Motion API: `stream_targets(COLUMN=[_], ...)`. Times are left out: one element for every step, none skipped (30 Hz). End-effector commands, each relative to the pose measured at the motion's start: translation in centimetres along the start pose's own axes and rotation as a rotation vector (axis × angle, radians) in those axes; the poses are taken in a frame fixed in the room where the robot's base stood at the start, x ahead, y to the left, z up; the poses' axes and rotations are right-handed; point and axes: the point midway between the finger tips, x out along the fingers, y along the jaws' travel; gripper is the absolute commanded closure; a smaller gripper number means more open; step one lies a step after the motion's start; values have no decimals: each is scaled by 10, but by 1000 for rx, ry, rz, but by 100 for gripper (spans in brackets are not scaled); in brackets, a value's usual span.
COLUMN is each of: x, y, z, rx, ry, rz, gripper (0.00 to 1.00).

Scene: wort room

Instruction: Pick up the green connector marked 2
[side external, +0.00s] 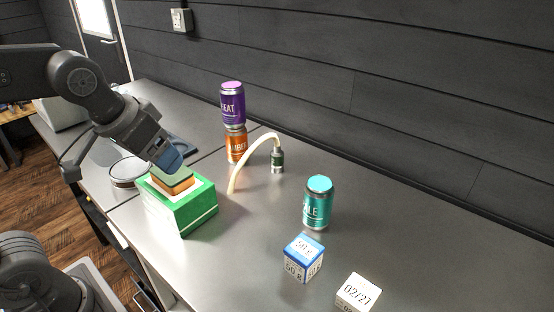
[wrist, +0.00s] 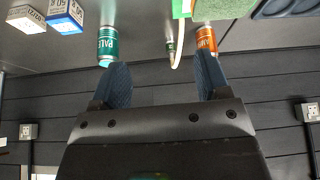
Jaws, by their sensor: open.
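A small dark green connector (side external: 277,160) stands upright on the grey counter at the end of a pale curved cable (side external: 256,146). Its mark is too small to read. In the wrist view the connector (wrist: 171,46) shows small, beyond the gap between my fingers. My gripper (side external: 170,160) is left of the connector and apart from it, close above the small stack on the green box. In the wrist view my gripper (wrist: 161,60) has its two blue fingers spread, with nothing between them.
The green box (side external: 190,212) bears a small layered stack (side external: 173,181). A purple can (side external: 232,104) stands on an orange can (side external: 236,146) behind the cable. A teal can (side external: 318,204), a blue-and-white cube (side external: 303,259) and a white cube (side external: 358,292) stand at the right.

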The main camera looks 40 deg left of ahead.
Motion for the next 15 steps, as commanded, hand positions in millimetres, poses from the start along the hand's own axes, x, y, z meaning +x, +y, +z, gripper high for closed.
stream_targets(x=[5,8,12,17,22,29,35,42,52,60,68,80,90,100,113], y=[1,1,2,3,3,4,5,6,7,8,8,10,11,12,13], z=[-23,-35,-52,-64,-76,-92,-103,-115,-129,-140,-150,-163,-172,-181,-192], rx=[-22,-38,-59,-75,-89,-110,-125,-141,-162,-176,-191,-211,-227,-242,-261], ry=[-15,-20,-26,-31,-35,-40,-43,-46,-51,-54,-57,-61,-65,-66,-69], rz=[-11,-18,-26,-34,-41,-49,-57,-64,-73,-81,-89,-99,-106,-114,-124], gripper=[31,31,31,31,31,31,31,31,31,31,31,31,31,31,31])
